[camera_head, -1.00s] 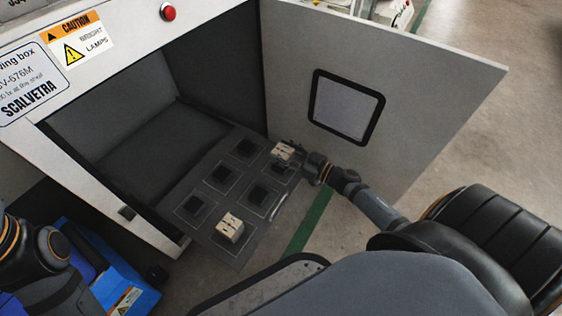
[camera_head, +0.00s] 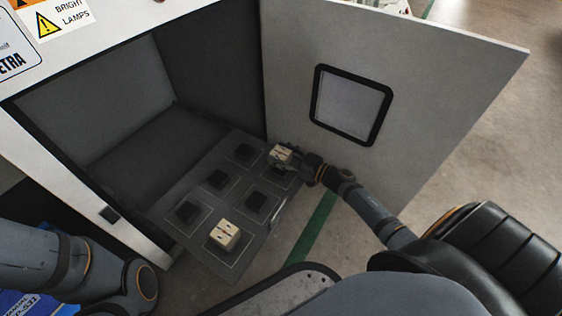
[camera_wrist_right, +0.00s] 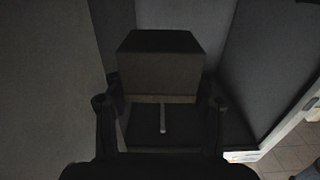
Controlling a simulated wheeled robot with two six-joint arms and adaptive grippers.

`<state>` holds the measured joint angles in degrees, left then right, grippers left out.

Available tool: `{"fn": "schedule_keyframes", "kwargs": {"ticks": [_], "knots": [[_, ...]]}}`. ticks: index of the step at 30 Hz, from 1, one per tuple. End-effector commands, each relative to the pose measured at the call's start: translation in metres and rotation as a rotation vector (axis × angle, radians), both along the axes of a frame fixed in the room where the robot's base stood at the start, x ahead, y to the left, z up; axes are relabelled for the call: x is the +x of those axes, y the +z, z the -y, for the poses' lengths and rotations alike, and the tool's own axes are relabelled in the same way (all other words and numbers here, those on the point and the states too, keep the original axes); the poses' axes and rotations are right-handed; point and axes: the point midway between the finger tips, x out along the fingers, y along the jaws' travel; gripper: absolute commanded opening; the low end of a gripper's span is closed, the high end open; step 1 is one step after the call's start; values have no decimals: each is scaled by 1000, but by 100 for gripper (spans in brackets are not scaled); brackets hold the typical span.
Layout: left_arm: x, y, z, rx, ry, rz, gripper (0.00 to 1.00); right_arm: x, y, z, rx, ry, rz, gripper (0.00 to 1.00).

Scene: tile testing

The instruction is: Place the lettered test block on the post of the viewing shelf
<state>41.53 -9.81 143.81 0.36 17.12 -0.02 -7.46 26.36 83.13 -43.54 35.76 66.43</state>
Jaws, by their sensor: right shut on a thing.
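My right gripper (camera_head: 290,160) is shut on a cream block (camera_head: 281,153) at the far right corner of the dark viewing shelf (camera_head: 215,205). In the right wrist view the same block (camera_wrist_right: 162,65) looks dark and sits between the two fingers. A thin pale post (camera_wrist_right: 163,117) shows just below it there; I cannot tell whether they touch. A second cream block (camera_head: 224,234) with dark marks stands at the shelf's front. The letters are too small to read. My left arm shows at the lower left, but its gripper is out of view.
The shelf has several dark square pads, such as one (camera_head: 187,212) at its left, with no block on them. The box's open door (camera_head: 420,90), with a small window (camera_head: 350,104), stands close to the right gripper. The box wall (camera_head: 80,180) bounds the left.

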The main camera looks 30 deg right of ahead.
Motion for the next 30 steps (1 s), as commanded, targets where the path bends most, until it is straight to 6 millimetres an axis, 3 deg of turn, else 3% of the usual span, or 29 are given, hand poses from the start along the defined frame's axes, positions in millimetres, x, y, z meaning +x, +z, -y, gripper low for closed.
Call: {"fn": "schedule_keyframes", "kwargs": {"ticks": [1,4,15,16,18,21,30], "knots": [[-1,-15,0,-1,-1,4,40,1,-17,0,2,0,1,8],[-1,-29,0,-1,1,2,40,1,-33,0,2,1,2,8],[-1,-26,0,0,2,2,40,1,-33,0,2,1,1,8],[-1,-26,0,0,2,2,40,0,-34,0,0,0,0,59],[-1,-26,0,0,3,3,40,0,-34,0,0,0,0,68],[-1,-26,0,-1,2,3,40,0,-34,0,0,0,0,79],[-1,-25,0,-1,2,3,40,0,-32,0,0,0,0,79]]}}
